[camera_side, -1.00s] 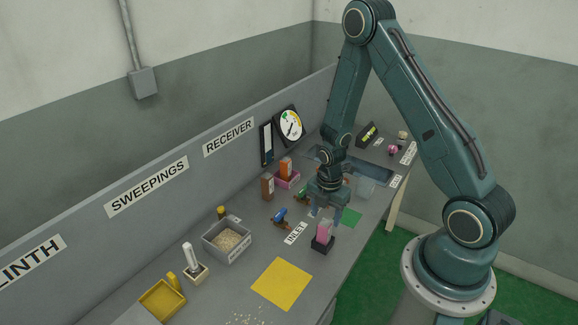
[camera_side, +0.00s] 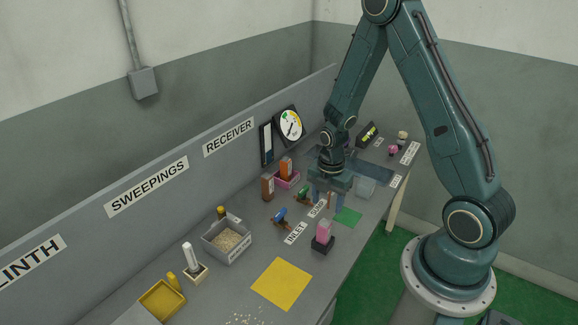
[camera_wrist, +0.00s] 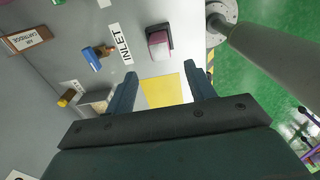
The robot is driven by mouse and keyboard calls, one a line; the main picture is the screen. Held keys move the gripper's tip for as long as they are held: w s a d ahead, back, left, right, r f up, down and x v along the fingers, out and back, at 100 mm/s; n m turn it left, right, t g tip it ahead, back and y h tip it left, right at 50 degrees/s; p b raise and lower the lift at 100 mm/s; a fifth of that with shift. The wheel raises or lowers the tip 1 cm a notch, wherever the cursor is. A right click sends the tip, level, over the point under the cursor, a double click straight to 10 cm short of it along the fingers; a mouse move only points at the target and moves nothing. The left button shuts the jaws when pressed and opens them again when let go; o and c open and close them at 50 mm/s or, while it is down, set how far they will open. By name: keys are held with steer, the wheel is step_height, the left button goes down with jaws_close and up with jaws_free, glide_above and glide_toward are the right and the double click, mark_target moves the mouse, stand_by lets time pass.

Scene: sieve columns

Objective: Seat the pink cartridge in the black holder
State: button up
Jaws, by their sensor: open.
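The pink cartridge (camera_side: 323,230) stands upright in the small black holder (camera_side: 321,246) on the bench, right of the INLET label. How deep its lower end sits is hidden by the holder. The wrist view shows the cartridge (camera_wrist: 159,42) from above, with the dark holder (camera_wrist: 172,38) around it. My gripper (camera_side: 328,202) is open and empty, behind and above the cartridge, apart from it. Its two spread fingers also show in the wrist view (camera_wrist: 160,80), with nothing between them.
A yellow mat (camera_side: 282,284) lies in front of the holder and a green patch (camera_side: 348,217) behind it. A blue-handled valve (camera_side: 280,215) stands to the left, with a grey bin (camera_side: 213,239) of grains further left. An orange cartridge (camera_side: 286,167) stands in a pink tray near the wall.

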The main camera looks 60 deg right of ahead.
steer(key=s+a+r+m+t, duration=0.1)
steer(key=a+r+m, duration=0.25)
steer(key=r, duration=0.65)
steer(key=s+a+r+m+t, duration=0.1)
steer(key=a+r+m+t, duration=0.15)
steer(key=r+m, duration=0.45)
steer(key=s+a+r+m+t, duration=0.1)
steer(key=s+a+r+m, duration=0.2)
steer(key=s+r, duration=0.3)
steer(key=s+a+r+m+t, duration=0.1)
steer(key=s+a+r+m, duration=0.2)
steer(key=s+r, duration=0.3)
steer(key=shift+r+m, duration=0.75)
steer(key=shift+r, duration=0.05)
